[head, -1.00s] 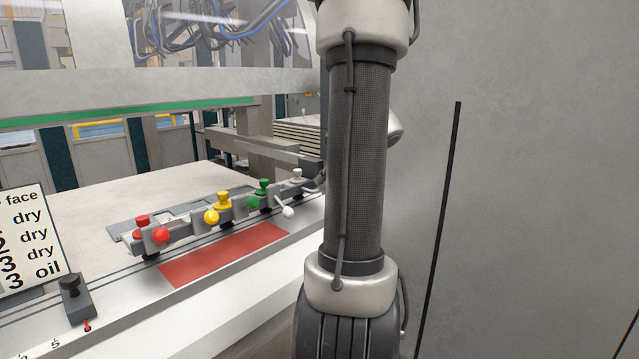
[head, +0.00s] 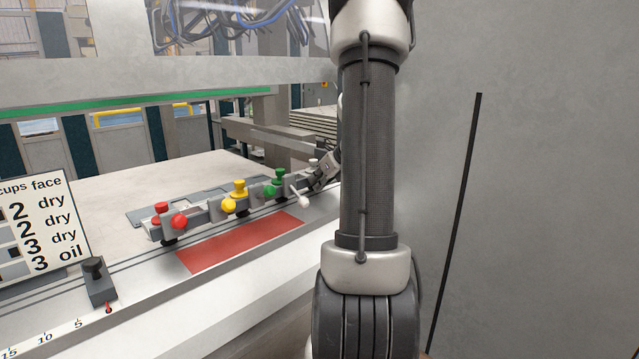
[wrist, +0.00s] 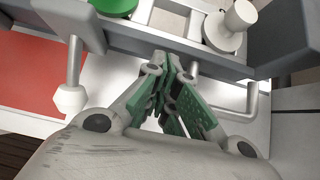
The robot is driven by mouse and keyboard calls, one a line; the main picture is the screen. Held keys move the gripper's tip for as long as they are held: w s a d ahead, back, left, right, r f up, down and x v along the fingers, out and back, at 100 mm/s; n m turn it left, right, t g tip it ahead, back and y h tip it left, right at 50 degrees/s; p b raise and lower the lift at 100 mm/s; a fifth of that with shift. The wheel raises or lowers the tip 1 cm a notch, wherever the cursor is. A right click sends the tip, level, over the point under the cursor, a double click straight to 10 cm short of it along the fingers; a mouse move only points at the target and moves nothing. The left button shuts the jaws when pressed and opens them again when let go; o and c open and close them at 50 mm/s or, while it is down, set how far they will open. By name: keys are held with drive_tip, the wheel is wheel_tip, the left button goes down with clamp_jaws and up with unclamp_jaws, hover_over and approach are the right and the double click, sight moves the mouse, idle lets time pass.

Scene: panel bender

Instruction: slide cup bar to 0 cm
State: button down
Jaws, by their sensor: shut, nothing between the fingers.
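The cup bar (head: 213,211) is a grey rail carrying red, yellow, green and white knobs, lying along the back of the red strip on the machine's front ledge. A dark slider block (head: 97,283) with a black knob and a red pointer stands on the numbered scale (head: 45,338) at the lower left. My gripper (head: 317,183) is at the right end of the bar, partly hidden by my arm. In the wrist view my gripper (wrist: 172,85) is shut and empty, its green-padded fingers pointing at the bar's grey edge. I cannot tell whether they touch it.
The red strip (head: 243,242) lies flat in front of the bar. A sign (head: 40,228) with "cups face" rows stands at the left. A pale table surface (head: 110,190) spreads behind the bar. A grey wall (head: 560,180) fills the right.

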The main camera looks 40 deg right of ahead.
drive_tip(key=w+a, duration=0.1)
drive_tip(key=w, duration=3)
drive_tip(key=shift+w+r, duration=0.15)
drive_tip(key=shift+w, duration=0.2)
drive_tip(key=shift+a, duration=0.1)
drive_tip(key=shift+r, duration=0.1)
drive_tip(key=s, duration=1.3)
drive_tip(key=shift+d+r, duration=0.2)
drive_tip(key=shift+d, duration=0.1)
drive_tip(key=shift+s, duration=0.1)
